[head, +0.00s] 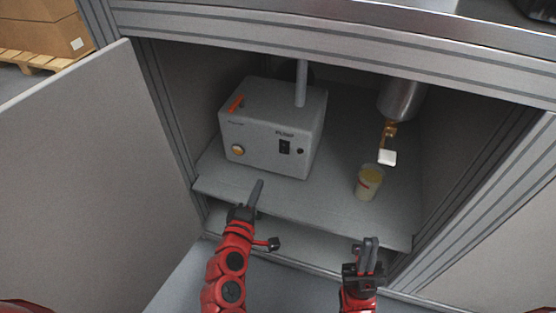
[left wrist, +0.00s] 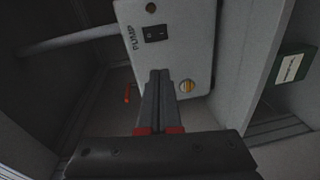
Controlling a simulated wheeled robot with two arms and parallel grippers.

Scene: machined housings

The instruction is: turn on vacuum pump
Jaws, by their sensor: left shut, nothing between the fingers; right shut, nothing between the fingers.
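The vacuum pump (head: 271,126) is a light grey box on the cabinet shelf, with an orange handle on top and a grey pipe rising from it. Its front has a brass-coloured knob, the label PUMP and a black rocker switch (head: 284,147). The pump face (left wrist: 190,50) and the switch (left wrist: 155,33) also show in the left wrist view. My left gripper (head: 257,186) is shut and empty, in front of and below the pump's front, with its fingers pointing towards it. My right gripper (head: 370,243) is shut and empty near the shelf's front edge, to the right.
A small cup (head: 369,183) with yellowish contents stands on the shelf (head: 330,205), right of the pump. A metal cylinder (head: 401,98) with a brass valve and white tag hangs above it. The open cabinet door (head: 90,180) stands at left. The shelf between pump and cup is clear.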

